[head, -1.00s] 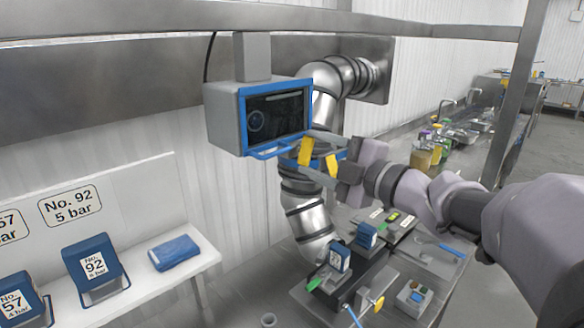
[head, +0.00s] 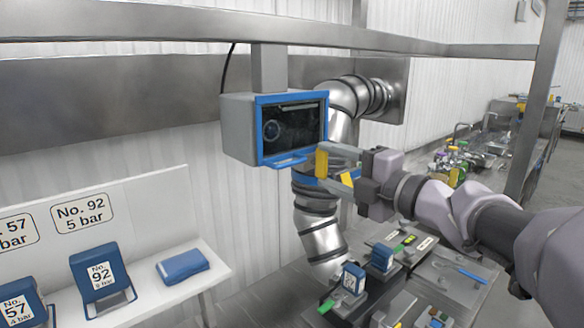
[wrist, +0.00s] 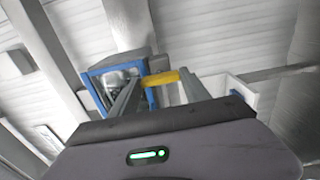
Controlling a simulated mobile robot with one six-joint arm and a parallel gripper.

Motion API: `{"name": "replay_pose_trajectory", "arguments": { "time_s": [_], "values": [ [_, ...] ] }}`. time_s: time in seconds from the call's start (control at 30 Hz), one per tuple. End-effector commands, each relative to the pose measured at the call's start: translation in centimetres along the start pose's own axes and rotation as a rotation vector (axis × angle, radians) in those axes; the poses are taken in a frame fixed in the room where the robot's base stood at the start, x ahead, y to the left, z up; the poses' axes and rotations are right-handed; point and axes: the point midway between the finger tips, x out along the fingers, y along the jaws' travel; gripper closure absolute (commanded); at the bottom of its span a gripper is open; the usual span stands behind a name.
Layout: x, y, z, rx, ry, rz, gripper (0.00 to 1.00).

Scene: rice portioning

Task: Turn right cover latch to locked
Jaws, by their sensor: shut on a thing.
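A grey box with a blue-framed dark window (head: 293,128) hangs at the centre of the head view, and it also shows in the wrist view (wrist: 118,72). Behind my gripper is a steel duct (head: 322,240) with a blue band. Yellow latch pieces (head: 322,161) show at my fingers, just right of the box's lower corner. My gripper (head: 330,164) reaches in from the right. In the wrist view, a yellow latch handle (wrist: 162,78) lies between my two fingers, which are shut on it. The fingers partly hide the latch, and its exact angle is unclear.
A steel beam (head: 420,42) runs above the box. Below are a bench with blue blocks (head: 382,256) and small parts. A white shelf (head: 150,290) with blue numbered blocks stands at lower left.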

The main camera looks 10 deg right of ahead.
Motion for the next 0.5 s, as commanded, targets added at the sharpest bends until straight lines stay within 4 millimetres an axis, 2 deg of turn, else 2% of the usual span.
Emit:
{"name": "replay_pose_trajectory", "arguments": {
  "time_s": [0.13, 0.17, 0.27, 0.5],
  "values": [
    [0.00, -0.03, -0.01, -0.001, 0.001, -0.001, 0.86],
    [0.00, -0.03, -0.01, -0.001, 0.001, -0.001, 0.42],
    [0.00, -0.03, -0.01, -0.001, 0.001, 0.000, 0.24],
    [0.00, -0.01, -0.01, 0.000, 0.000, 0.000, 0.24]
  ]
}}
